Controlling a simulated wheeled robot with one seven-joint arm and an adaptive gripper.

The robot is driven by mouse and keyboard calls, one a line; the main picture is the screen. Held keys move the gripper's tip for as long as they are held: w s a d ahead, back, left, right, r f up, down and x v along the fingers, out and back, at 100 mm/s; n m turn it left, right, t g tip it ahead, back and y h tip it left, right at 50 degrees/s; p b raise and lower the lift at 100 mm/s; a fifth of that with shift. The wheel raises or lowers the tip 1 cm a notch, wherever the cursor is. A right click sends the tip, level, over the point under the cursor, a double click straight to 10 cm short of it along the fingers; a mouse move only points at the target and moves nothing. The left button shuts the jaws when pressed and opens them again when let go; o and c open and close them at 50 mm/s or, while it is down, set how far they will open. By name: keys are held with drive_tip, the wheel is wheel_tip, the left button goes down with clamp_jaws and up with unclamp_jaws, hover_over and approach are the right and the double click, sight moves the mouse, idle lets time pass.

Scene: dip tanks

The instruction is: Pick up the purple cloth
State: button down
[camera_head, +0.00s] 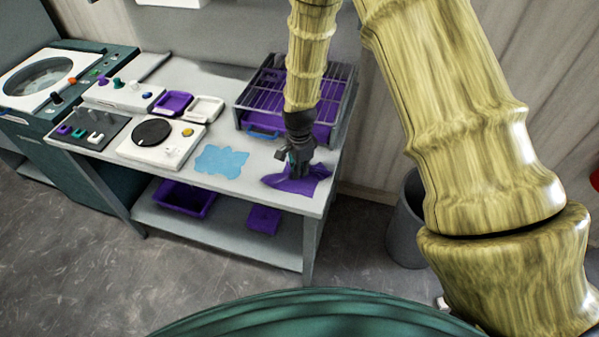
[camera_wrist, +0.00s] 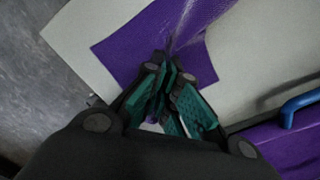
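The purple cloth (camera_head: 308,186) lies at the front right corner of the grey table, with its middle drawn up at my gripper (camera_head: 296,170). In the wrist view, my gripper (camera_wrist: 167,70) has its fingertips close together on the cloth (camera_wrist: 134,42), and creases run out from them. My gripper is shut on the cloth. The cloth's outer parts still look spread on the tabletop. The exact pinched part is hidden between the fingers.
A light blue cloth (camera_head: 221,161) lies to the left on the table (camera_head: 232,185). A wire rack over a purple tray (camera_head: 243,117) with a blue handle (camera_wrist: 302,108) stands behind. White devices (camera_head: 160,143) are further left. A grey bin (camera_head: 407,225) stands right of the table.

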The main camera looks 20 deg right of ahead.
wheel_tip(320, 180, up, 10)
drive_tip(key=p, duration=0.5)
drive_tip(key=shift+r, duration=0.15)
drive_tip(key=shift+w, duration=0.1)
idle(0.6)
